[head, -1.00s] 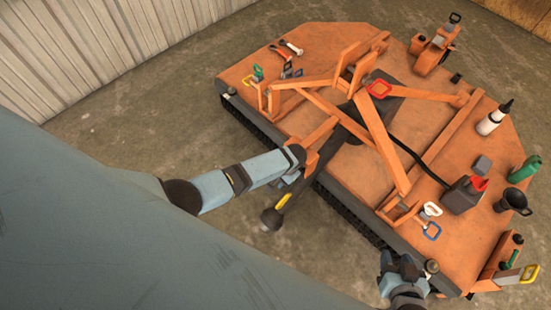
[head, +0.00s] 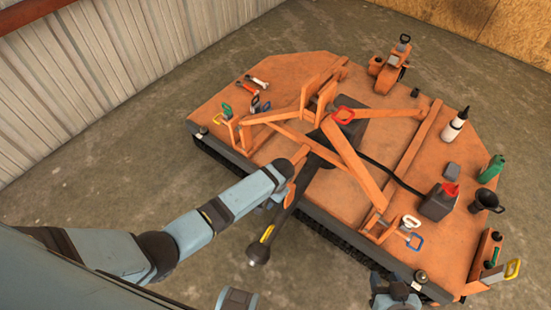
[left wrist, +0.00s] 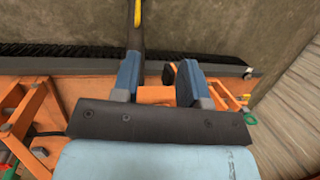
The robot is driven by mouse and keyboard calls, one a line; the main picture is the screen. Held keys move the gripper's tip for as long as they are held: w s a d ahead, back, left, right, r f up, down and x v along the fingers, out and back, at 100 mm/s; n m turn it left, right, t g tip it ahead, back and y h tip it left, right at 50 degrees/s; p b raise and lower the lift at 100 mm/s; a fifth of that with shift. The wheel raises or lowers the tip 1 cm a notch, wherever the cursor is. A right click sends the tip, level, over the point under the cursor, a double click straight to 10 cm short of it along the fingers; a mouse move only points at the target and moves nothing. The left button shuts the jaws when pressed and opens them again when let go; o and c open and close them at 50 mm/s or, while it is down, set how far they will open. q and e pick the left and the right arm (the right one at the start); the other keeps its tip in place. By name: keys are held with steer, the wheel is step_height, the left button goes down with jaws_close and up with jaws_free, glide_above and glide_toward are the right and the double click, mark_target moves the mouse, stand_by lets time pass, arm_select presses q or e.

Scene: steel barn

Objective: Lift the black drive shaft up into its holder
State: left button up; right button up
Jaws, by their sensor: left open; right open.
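The black drive shaft (head: 282,212) slopes from under the orange frame out past the deck's front edge, with a yellow band and a rounded free end low over the floor. My left gripper (head: 274,200) is at the shaft, partly hidden by its own arm in the head view. In the left wrist view its fingers (left wrist: 160,66) are apart; the shaft (left wrist: 135,38) runs by the left finger, and an orange part (left wrist: 157,95) shows between them. I cannot tell which part is the holder. My right gripper (head: 394,287) is open and empty near the deck's front right edge.
The concrete floor in front is clear.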

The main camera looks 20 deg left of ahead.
arm_select(q)
steer(key=s+d+r+t+h+p, duration=0.2)
steer(key=s+r+t+h+p, duration=0.35)
steer(key=s, duration=0.45)
steer(key=s+a+r+t+p, duration=0.2)
steer(key=s+r+t, duration=0.1)
steer(key=r, duration=0.5)
steer(key=s+a+r+t+p, duration=0.1)
steer(key=s+r+t, duration=0.3)
steer(key=r, duration=0.4)
steer(key=shift+s+a+r+n+h+p, duration=0.25)
steer(key=shift+s+a+n+h+p, duration=0.15)
steer(key=shift+s+a, duration=0.15)
